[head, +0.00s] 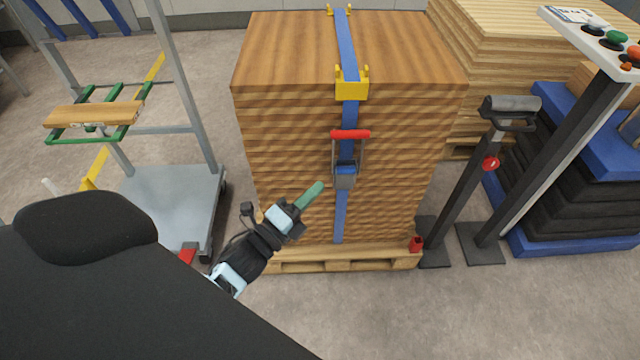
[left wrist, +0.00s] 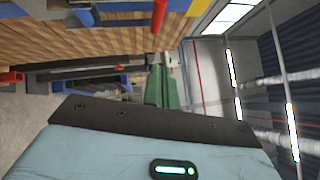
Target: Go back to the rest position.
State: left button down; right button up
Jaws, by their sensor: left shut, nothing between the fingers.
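My left gripper (head: 308,196) comes in from the left in the head view. Its green fingers are together, with nothing between them. It is in front of the lower left part of a tall wooden stack (head: 285,130) and looks apart from the blue strap (head: 347,60) and its red-handled ratchet buckle (head: 347,160). In the left wrist view the shut green fingers (left wrist: 160,88) show too, with the wood stack (left wrist: 60,38) at upper left. My right gripper is in neither view.
A grey cart (head: 172,195) with a green frame and wooden board (head: 95,114) stands at left. A black post with a scanner-like head (head: 510,105) and a button panel (head: 600,38) stand at right. The stack rests on a pallet (head: 345,258). Floor in front is clear.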

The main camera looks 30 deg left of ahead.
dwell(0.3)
